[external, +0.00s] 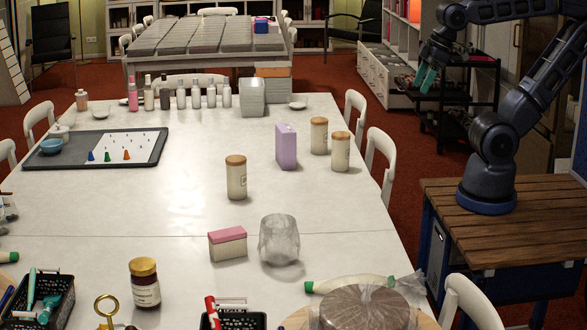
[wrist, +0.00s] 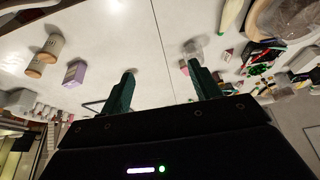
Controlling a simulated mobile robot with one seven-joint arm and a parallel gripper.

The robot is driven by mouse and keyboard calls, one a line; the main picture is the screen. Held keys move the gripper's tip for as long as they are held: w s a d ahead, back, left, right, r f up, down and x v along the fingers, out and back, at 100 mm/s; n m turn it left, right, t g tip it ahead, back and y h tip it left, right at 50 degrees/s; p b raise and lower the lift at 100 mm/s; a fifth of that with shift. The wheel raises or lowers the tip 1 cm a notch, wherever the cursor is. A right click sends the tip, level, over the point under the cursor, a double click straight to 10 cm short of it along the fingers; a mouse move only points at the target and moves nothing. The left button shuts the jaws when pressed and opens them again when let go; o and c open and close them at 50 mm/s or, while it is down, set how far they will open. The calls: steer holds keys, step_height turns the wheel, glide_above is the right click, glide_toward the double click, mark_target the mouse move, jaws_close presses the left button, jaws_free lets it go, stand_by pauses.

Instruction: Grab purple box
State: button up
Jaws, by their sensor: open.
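The purple box (external: 286,146) stands upright on the white table, left of two lidded canisters. In the wrist view the purple box (wrist: 74,73) shows left of my fingers, apart from them. My gripper (external: 427,75) is raised at the upper right of the external view, off to the right of the table and far from the box. In the wrist view my gripper (wrist: 160,72) has its two green fingers wide apart, with nothing between them.
Canisters (external: 319,135) and (external: 340,151) stand close to the right of the box; another canister (external: 236,177) is nearer the camera. A pink-lidded box (external: 228,243) and clear jar (external: 279,240) stand nearer. A dark tray (external: 40,158) lies left. White chairs (external: 381,160) line the right edge.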

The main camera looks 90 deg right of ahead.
steer(key=shift+o, duration=0.5)
steer(key=shift+o, duration=1)
